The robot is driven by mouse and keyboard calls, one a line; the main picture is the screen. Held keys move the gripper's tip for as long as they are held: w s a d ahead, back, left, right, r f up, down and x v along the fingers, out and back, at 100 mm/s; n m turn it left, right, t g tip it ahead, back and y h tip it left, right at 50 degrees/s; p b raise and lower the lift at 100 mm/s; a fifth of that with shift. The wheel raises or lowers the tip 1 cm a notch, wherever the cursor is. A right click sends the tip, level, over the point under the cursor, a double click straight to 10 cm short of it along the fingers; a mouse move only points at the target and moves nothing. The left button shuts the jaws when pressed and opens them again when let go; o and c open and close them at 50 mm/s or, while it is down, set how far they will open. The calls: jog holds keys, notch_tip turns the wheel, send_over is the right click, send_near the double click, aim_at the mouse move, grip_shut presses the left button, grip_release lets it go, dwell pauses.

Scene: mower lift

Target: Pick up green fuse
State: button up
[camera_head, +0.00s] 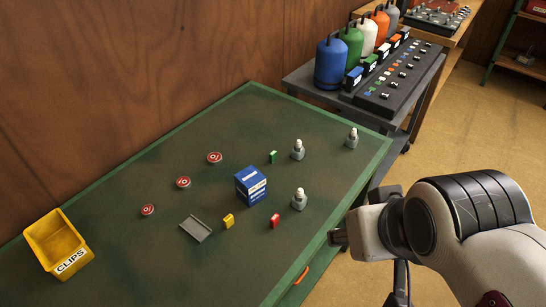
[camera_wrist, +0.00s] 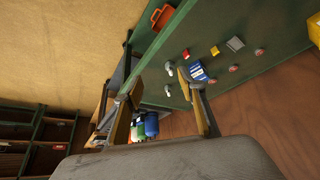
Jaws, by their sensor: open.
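The green fuse (camera_head: 272,156) is a small upright block on the dark green table, between a red-capped disc and a grey-white bottle, behind the blue box. I cannot make it out in the wrist view, where a finger covers part of that area. My gripper (camera_wrist: 161,78) is open and empty, its two fingers spread apart. In the head view it is at the table's right edge, well to the right of and nearer than the green fuse.
A blue box (camera_head: 251,186) stands in front of the green fuse. A red fuse (camera_head: 275,221), a yellow fuse (camera_head: 228,221), a grey tray (camera_head: 195,228), several bottles and red discs are spread around. A yellow clips bin (camera_head: 57,243) is at left. Bare table lies along the back.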

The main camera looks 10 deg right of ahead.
jog(key=w+d+r+t+h, duration=0.1)
jog(key=w+d+r+t, duration=0.15)
jog(key=w, duration=0.85)
jog(key=w+d+r+t+h, duration=0.15)
jog(key=w+d, duration=0.25)
jog(key=w, duration=0.6)
jog(key=w+f+n+t+y, duration=0.2)
jog(key=w+f+n, duration=0.15)
jog(key=w, duration=1.25)
jog(key=w+a+f+n+y, duration=0.1)
jog(key=w+f+n+y, duration=0.1)
jog(key=w+f, duration=0.4)
jog(key=w+a+f+n+g+y, duration=0.1)
jog(key=w+a+f+n+y, duration=0.15)
jog(key=f, duration=0.35)
jog(key=w+a+f+n+y, duration=0.1)
jog(key=w+a+f+y, duration=0.15)
jog(key=f, duration=0.35)
jog(key=g+y, duration=0.1)
jog(key=y, duration=0.2)
send_near(276, 153)
jog(key=shift+w+a+r, duration=0.15)
jog(key=shift+w+a, duration=0.9)
jog(key=shift+w, duration=0.15)
jog(key=shift+s+d+f+y, duration=0.15)
jog(key=shift+s+f+y, duration=0.1)
jog(key=shift+f, duration=0.25)
jog(key=shift+x, duration=1.35)
